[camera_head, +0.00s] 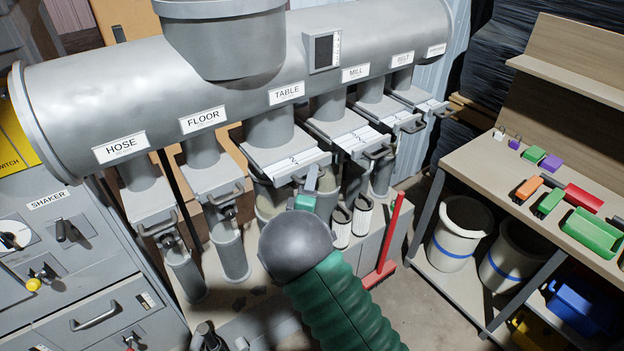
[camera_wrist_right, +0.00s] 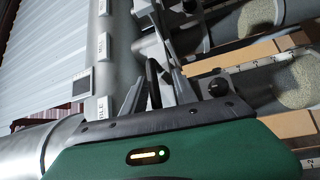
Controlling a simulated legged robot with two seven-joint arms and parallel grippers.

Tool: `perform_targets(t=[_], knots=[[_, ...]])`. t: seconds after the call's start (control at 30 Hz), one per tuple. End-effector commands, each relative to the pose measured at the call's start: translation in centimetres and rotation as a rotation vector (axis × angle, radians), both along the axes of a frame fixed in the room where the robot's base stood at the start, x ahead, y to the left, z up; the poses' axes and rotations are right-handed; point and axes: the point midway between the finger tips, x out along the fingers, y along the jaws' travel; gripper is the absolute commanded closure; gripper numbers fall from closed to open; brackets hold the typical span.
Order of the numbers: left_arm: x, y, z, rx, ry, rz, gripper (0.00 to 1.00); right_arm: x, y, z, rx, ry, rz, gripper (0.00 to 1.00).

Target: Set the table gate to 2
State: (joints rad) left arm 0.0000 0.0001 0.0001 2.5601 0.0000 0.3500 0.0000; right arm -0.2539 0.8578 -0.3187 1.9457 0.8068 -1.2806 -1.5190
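The table gate (camera_head: 285,160) is a grey slide plate with a white numbered strip, below the TABLE label (camera_head: 287,93) on the big duct. A "2" is legible on the strip; I cannot tell the exact setting. My right gripper (camera_head: 312,180) is at the front edge of this gate and hides its handle in the head view. In the right wrist view, a dark curved handle (camera_wrist_right: 153,82) stands between the two grey fingers, which are apart with a gap showing. Contact with the handle is unclear. My left gripper is not in view.
Neighbouring gates are the floor gate (camera_head: 213,180) on the left and the mill gate (camera_head: 350,135) on the right, with protruding handles close by. A red broom (camera_head: 391,235) stands right of my arm. A workbench (camera_head: 480,160) with small coloured parts is at the right.

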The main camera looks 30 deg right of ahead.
Motion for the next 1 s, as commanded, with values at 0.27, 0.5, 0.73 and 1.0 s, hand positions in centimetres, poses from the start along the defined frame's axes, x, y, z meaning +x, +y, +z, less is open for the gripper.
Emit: perform_targets(t=[0.27,0.5,0.73,1.0], knots=[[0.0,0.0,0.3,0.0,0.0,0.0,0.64,-0.8,0.8,0.1,0.0,-0.001,0.001,0.66],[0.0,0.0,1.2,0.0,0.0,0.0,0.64,-5.3,4.9,-0.8,-0.002,0.002,0.004,0.66],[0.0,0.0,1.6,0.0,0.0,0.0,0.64,-10.0,9.1,-1.9,-0.001,0.003,0.004,0.66],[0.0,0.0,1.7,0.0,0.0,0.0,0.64,-12.4,11.0,-2.4,-0.001,0.001,0.0,0.66]])
